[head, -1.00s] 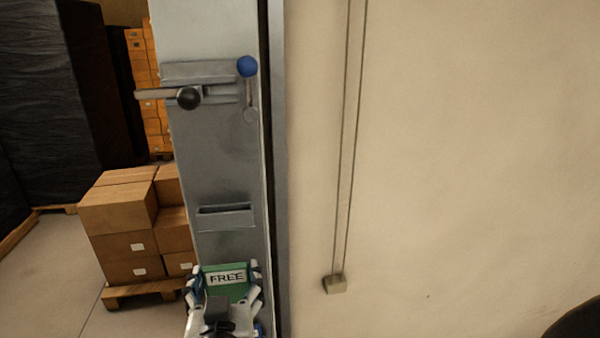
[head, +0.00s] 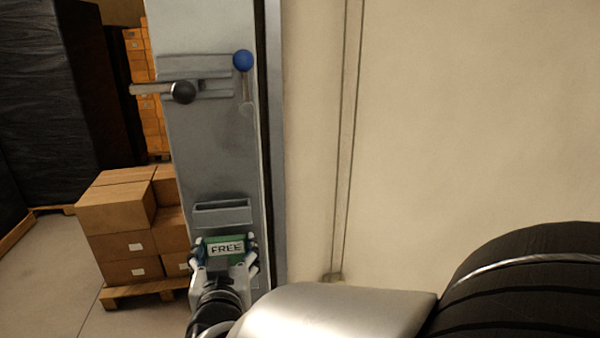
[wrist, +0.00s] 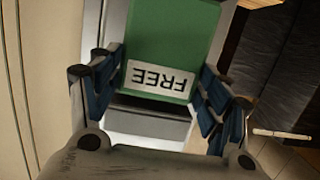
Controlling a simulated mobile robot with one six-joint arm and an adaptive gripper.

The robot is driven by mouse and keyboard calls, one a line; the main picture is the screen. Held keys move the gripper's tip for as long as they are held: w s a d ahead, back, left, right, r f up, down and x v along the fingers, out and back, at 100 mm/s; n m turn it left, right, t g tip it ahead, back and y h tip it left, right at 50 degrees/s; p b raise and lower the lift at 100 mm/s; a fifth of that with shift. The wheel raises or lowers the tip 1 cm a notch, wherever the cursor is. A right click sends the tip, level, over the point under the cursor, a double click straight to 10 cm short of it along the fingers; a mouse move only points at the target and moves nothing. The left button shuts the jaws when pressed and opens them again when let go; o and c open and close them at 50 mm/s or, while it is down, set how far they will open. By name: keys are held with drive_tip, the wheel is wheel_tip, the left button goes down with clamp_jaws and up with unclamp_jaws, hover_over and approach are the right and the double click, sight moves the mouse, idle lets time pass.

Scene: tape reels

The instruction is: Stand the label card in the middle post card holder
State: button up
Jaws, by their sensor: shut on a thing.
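The green label card (head: 226,260) has a white strip that reads FREE. My gripper (head: 226,256) is shut on it, one finger at each side edge. The card is just below the card holder (head: 222,212) in the head view, a grey slotted pocket on the grey post (head: 210,150). In the wrist view the card (wrist: 172,35) is upside down between the blue finger pads of my gripper (wrist: 158,90). A grey ledge-like part (wrist: 150,122) shows beyond the card; I cannot tell if it is the holder. The card appears apart from the holder.
Above the holder, a lever with a black knob (head: 184,92) and a blue ball (head: 243,60) stick out of the post. Boxes on a pallet (head: 130,230) stand at the left. A plain wall (head: 470,120) is at the right.

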drive_tip(key=shift+x, duration=1)
drive_tip(key=shift+w+f+b, duration=0.1)
drive_tip(key=shift+f+b, duration=1.5)
drive_tip(key=shift+b, duration=0.05)
drive_tip(key=o, duration=1.1)
drive_tip(key=shift+o, duration=0.2)
drive_tip(key=v, duration=1.2)
